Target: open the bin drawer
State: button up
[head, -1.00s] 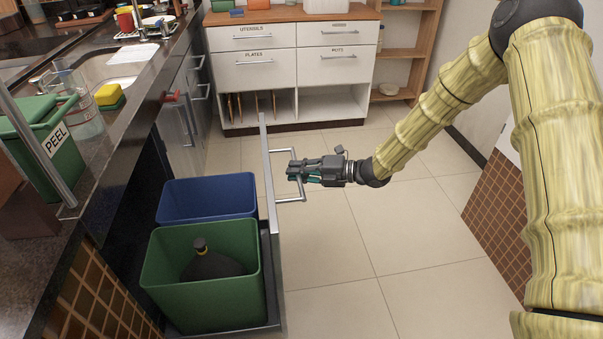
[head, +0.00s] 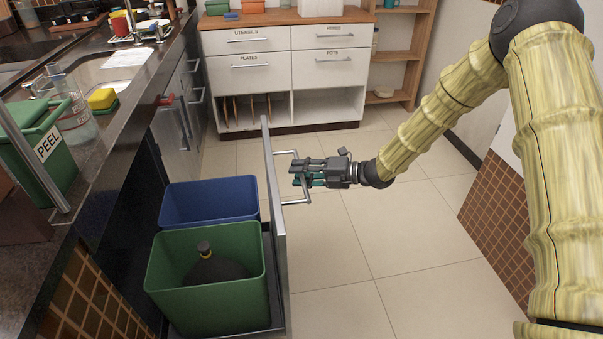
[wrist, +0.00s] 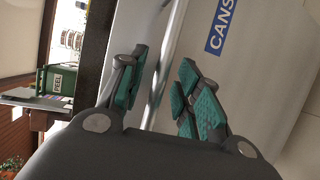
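The bin drawer stands pulled out from under the counter, its steel front (head: 274,190) edge-on in the head view. Inside it are a blue bin (head: 208,200) and a green bin (head: 207,290); the green one holds a dark object with a yellow neck. The bar handle (head: 307,187) is on the outer face, and shows in the wrist view (wrist: 158,80) beside a blue "CANS" label (wrist: 222,26). My gripper (head: 296,172) is at the handle. In the wrist view its fingers (wrist: 164,88) are apart, with the bar between them and gaps visible.
The dark counter (head: 110,150) runs along the left, with a green "PEEL" bin (head: 45,150) and a yellow sponge (head: 102,99) on it. White cabinets (head: 290,70) stand at the back. The tiled floor (head: 370,235) right of the drawer is clear.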

jog(key=v, duration=1.2)
dwell(0.5)
